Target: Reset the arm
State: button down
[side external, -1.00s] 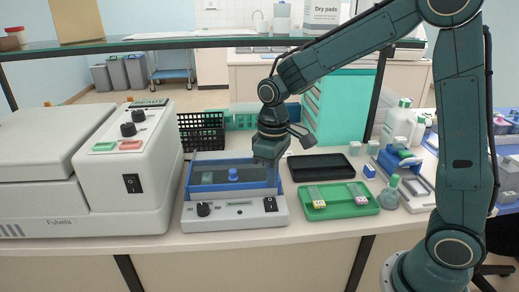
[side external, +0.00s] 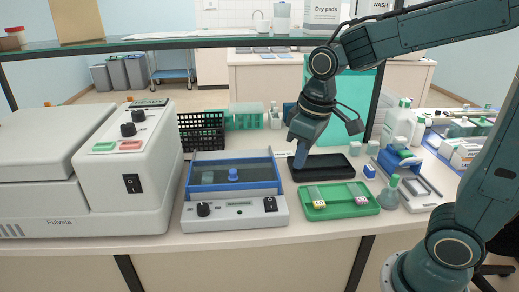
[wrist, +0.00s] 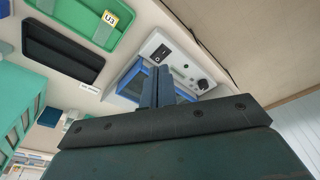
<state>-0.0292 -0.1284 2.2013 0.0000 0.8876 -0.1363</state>
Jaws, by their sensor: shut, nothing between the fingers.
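My gripper (side external: 300,157) is above the left end of the black tray (side external: 341,173) in the side external view, to the right of the blue-framed device. In the wrist view its blue fingers (wrist: 157,88) are together, with nothing between them. The blue-framed device (side external: 231,209) stands in the middle of the bench with a clear lid closed over it and a blue knob on top. The wrist view shows the device's switch panel (wrist: 163,53) beyond the fingers.
A green tray (side external: 340,213) with slides labelled at their ends lies in front of the black tray. A large white machine (side external: 125,170) stands at left. Black and green racks (side external: 202,136) are behind. A glass shelf (side external: 200,42) runs above the bench. A small flask (side external: 389,195) stands at right.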

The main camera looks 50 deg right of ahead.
jog(key=s+r+m+t, duration=0.2)
jog(key=s+r+t, duration=0.1)
jog(key=s, duration=0.9)
jog(key=shift+s+d+r+t, duration=0.3)
jog(key=shift+s+d+r, duration=0.1)
jog(key=shift+d+r, duration=0.05)
